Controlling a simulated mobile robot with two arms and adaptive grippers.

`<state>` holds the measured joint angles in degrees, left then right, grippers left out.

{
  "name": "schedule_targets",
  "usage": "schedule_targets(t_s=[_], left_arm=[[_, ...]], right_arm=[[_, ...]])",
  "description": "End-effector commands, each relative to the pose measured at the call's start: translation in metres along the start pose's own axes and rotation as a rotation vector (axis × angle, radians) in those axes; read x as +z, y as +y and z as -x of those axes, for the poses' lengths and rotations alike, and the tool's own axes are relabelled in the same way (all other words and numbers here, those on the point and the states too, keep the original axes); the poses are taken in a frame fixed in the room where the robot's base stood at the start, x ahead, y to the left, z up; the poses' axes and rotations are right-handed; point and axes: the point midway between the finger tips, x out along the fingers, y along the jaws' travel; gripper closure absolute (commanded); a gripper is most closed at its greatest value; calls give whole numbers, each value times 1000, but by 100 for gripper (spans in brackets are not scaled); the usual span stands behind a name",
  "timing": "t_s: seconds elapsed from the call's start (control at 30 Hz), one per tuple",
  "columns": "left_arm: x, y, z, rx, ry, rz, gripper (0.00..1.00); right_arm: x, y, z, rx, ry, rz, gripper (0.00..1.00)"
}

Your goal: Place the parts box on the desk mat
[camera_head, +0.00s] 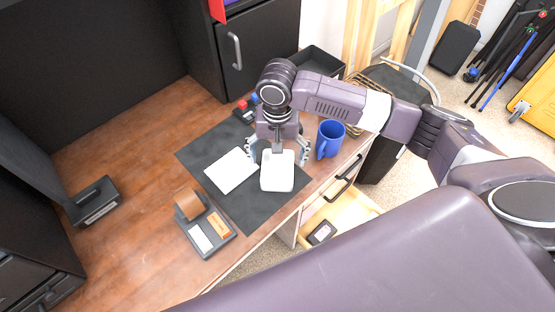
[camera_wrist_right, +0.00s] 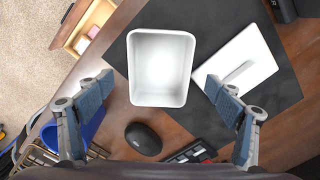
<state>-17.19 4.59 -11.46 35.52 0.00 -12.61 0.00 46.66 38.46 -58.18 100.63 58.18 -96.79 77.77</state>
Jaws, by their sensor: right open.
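The parts box is a white, open-topped, empty box (camera_head: 277,178), also seen from above in the right wrist view (camera_wrist_right: 161,65). It appears to rest on the dark desk mat (camera_head: 252,213), near the mat's right edge. In the wrist view, one side of it overlaps the border of the mat (camera_wrist_right: 218,18); I cannot tell how much of its base lies past it. My right gripper (camera_head: 278,155) is over the box's far end, fingers spread wide. In the wrist view the open fingers (camera_wrist_right: 158,92) are apart from the box walls. My left gripper is out of view.
A white flat pad (camera_head: 231,170) lies on the mat beside the box. A blue mug (camera_head: 330,139) stands close right of my gripper; a black mouse (camera_wrist_right: 143,138) is near the box. A grey holder (camera_head: 207,230) sits front left. A drawer (camera_head: 338,213) is open below the desk edge.

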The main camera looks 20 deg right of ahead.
Motion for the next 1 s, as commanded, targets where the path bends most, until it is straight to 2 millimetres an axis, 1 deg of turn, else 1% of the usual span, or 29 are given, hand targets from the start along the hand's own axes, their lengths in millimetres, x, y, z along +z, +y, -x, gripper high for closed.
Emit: schedule_targets(t_s=[0.5,1.0], left_arm=[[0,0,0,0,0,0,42],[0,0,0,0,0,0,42]], right_arm=[[0,0,26,0,1,0,15],[0,0,31,1,1,0,15]])
